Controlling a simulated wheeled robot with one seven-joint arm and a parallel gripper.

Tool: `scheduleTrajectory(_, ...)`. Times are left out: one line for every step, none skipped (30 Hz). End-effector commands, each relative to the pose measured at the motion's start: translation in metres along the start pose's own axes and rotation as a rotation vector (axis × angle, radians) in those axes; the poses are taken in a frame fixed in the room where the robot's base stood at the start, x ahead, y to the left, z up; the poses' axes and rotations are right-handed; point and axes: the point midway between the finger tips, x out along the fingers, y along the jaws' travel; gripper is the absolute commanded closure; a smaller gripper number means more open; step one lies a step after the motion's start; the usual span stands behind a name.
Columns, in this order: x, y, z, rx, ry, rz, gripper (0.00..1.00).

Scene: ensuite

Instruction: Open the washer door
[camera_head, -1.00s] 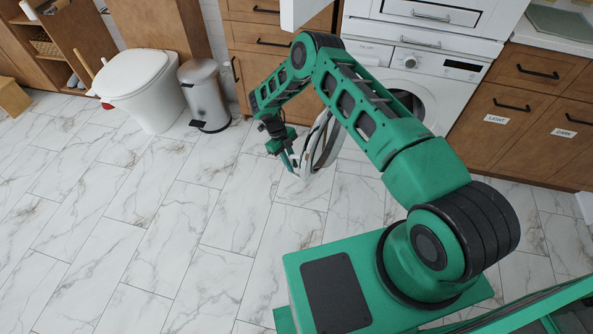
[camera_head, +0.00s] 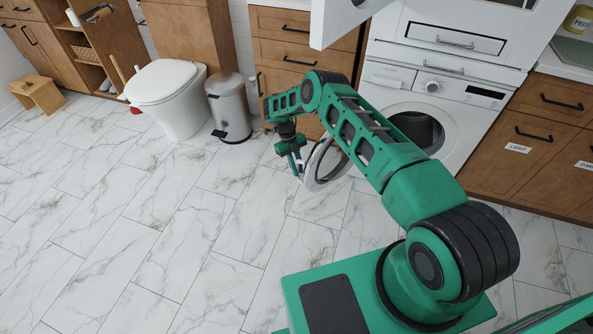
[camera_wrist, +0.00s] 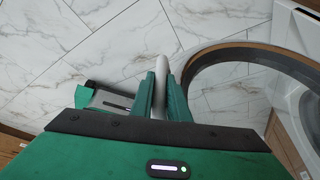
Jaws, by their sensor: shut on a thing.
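My gripper (camera_head: 297,172) is at the door's outer edge. The washer body (camera_wrist: 296,55) shows at the right edge there. My arm hides part of the door and washer.
A metal bin (camera_head: 229,106) and a toilet (camera_head: 170,95) stand to the left of the door. Brown drawers (camera_head: 300,40) are left of the washer, brown cabinets (camera_head: 530,130) right of it. An open white door (camera_head: 335,20) juts out above. The marble floor is clear.

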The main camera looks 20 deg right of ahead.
Motion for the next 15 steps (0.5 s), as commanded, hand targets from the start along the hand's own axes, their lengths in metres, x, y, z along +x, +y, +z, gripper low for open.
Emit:
scheduleTrajectory(-0.0019, -0.0077, 0.0006, 0.01, -0.005, -0.008, 1.0)
scheduleTrajectory(-0.0019, -0.0077, 0.0005, 0.01, -0.006, -0.008, 1.0)
scheduleTrajectory(-0.002, -0.0076, 0.0005, 0.01, -0.006, -0.008, 1.0)
scheduleTrajectory(-0.002, -0.0076, 0.0005, 0.01, -0.006, -0.008, 0.8)
scheduleTrajectory(-0.002, -0.0073, 0.0006, 0.009, -0.006, -0.008, 0.73)
scheduleTrajectory(-0.002, -0.0066, 0.0006, 0.008, -0.006, -0.007, 0.67)
scheduleTrajectory(-0.0018, -0.0059, 0.0005, 0.007, -0.005, -0.006, 0.67)
scheduleTrajectory(-0.0017, -0.0052, 0.0004, 0.006, -0.005, -0.006, 0.67)
scheduleTrajectory(-0.0015, -0.0046, 0.0003, 0.005, -0.004, -0.005, 0.67)
scheduleTrajectory(-0.0013, -0.0041, 0.0002, 0.005, -0.004, -0.004, 0.67)
scheduleTrajectory(-0.0012, -0.0037, 0.0002, 0.004, -0.003, -0.004, 0.67)
scheduleTrajectory(-0.0011, -0.0033, 0.0001, 0.004, -0.003, -0.003, 0.67)
scheduleTrajectory(-0.001, -0.0029, 0.0001, 0.003, -0.003, -0.003, 0.67)
scheduleTrajectory(-0.0011, -0.0027, 0.0, 0.003, -0.003, -0.002, 0.67)
scheduleTrajectory(-0.0018, -0.0024, 0.0001, 0.003, -0.003, -0.002, 0.67)
